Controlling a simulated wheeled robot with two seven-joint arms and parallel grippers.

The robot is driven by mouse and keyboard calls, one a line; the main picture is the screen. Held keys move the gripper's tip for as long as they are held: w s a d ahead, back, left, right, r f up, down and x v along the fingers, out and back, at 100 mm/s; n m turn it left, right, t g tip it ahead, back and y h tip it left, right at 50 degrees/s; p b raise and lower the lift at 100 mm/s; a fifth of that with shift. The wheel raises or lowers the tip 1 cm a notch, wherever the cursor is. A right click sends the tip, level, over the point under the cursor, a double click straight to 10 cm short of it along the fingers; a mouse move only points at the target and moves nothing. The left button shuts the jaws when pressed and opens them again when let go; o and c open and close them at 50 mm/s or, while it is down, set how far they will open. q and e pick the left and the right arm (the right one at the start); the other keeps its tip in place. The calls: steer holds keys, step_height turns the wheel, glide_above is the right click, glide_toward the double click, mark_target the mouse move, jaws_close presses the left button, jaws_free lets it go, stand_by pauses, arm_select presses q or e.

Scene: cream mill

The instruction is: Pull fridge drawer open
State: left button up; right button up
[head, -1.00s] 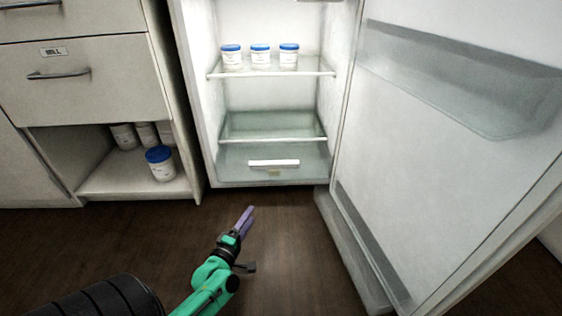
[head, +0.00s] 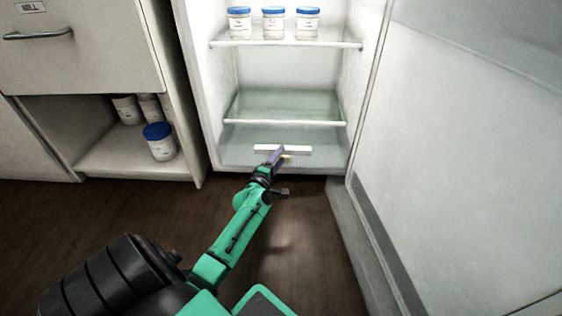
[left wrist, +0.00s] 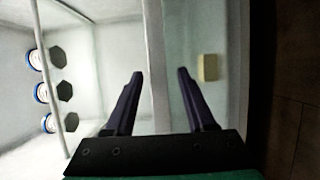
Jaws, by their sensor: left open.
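The fridge drawer (head: 235,145) is the clear greenish bin at the bottom of the open fridge, and it looks shut. Its white bar handle (head: 300,149) runs level across its front. My left gripper (head: 278,156) is at the handle, with purple fingers pointing at the drawer front. A small yellowish label (left wrist: 208,67) sits on the drawer front. My right gripper is not in view.
The fridge door (head: 455,150) stands open on the right. Three blue-lidded tubs (head: 273,24) stand on the upper shelf (head: 285,43). A cabinet on the left has a drawer (head: 85,65) and an open niche with several tubs, one at the front (head: 160,142). The dark floor (head: 120,215) is clear.

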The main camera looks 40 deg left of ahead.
arm_select(q)
steer(key=shift+w+a, duration=0.15)
steer(key=shift+w, duration=0.45)
jaws_close()
steer(key=shift+s+f, duration=0.1)
stand_by(0.9)
